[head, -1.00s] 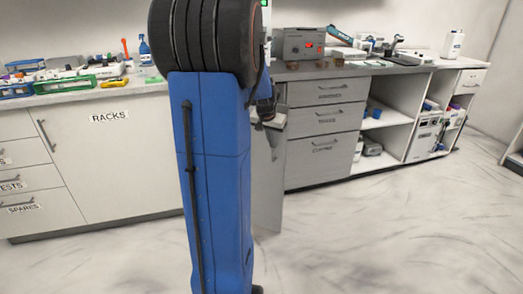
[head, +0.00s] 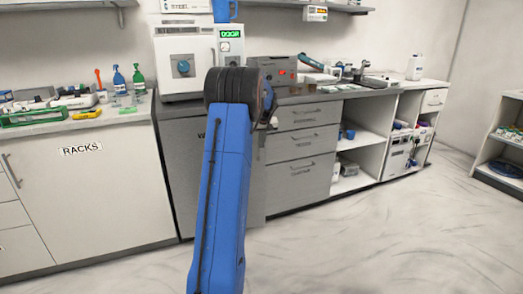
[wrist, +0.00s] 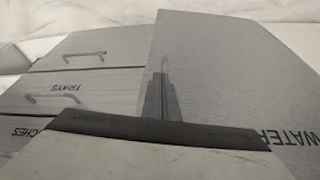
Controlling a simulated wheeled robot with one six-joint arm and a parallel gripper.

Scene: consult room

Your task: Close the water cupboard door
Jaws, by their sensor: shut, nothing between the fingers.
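In the wrist view the door (wrist: 230,75) is a broad grey panel with an upside-down WATER label. It seems to stand a little proud of the drawers beside it; the exact gap is hidden. My gripper (wrist: 161,88) is shut and empty, its fingertips in front of the door near its drawer-side edge. I cannot tell whether they touch it. The gripper is hidden in the head view.
Grey labelled drawers (head: 301,143) adjoin the cupboard on the right, with open shelves (head: 358,150) beyond. The RACKS cabinet (head: 100,195) is on the left. A white machine (head: 187,62) and other equipment stand on the counter. The floor (head: 380,245) in front is clear.

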